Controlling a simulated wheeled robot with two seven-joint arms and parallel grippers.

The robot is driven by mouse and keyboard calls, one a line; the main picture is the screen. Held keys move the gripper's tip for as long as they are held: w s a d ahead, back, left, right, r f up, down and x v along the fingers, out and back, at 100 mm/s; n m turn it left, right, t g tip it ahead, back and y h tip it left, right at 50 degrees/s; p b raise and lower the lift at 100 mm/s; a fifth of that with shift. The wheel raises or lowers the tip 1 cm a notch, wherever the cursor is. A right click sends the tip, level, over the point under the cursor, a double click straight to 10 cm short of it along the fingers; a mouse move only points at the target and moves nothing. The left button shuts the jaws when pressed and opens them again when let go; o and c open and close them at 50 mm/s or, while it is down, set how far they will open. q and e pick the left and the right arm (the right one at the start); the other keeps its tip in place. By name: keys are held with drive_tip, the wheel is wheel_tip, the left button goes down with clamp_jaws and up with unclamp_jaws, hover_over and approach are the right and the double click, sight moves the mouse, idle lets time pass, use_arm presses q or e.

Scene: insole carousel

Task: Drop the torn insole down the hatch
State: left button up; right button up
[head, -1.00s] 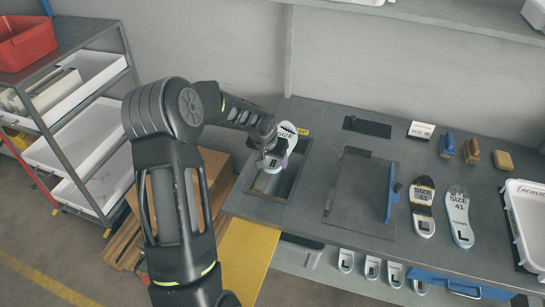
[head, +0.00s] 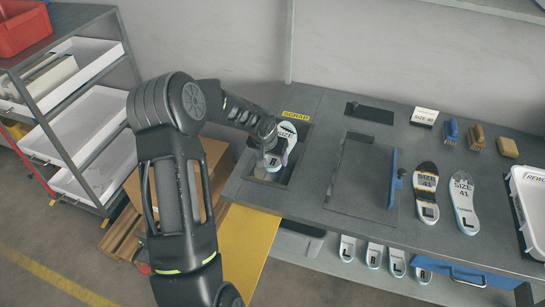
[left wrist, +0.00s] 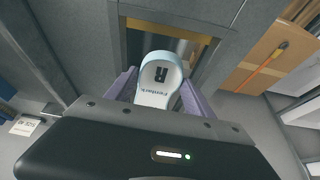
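My left gripper (head: 277,156) is shut on a white insole (head: 287,133) marked SIZE and R. The insole is tilted and held over the rectangular hatch (head: 270,177) in the left part of the bench, by the yellow SCRAP label (head: 295,115). In the left wrist view, the purple fingers (left wrist: 158,92) flank the insole's pale heel (left wrist: 160,72), with the hatch opening's tan rim (left wrist: 208,37) beyond. I cannot make out a tear on the held insole. My right gripper is not in view.
Two insoles marked L, one dark-toed (head: 426,188) and one white (head: 464,200), lie at right. A blue upright plate (head: 391,178) stands mid-bench. A shelf rack (head: 75,120) stands left.

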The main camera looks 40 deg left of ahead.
use_arm(q)
drive_tip(key=o, duration=0.5)
drive_tip(key=shift+r, duration=0.1)
drive_tip(key=b+v, duration=0.1)
drive_tip(key=v, duration=0.6)
drive_tip(key=shift+s+d+r, duration=0.1)
drive_tip(key=shift+s+r, duration=0.05)
drive_tip(key=shift+r, duration=0.15)
drive_tip(key=shift+f, duration=0.1)
idle(1.0)
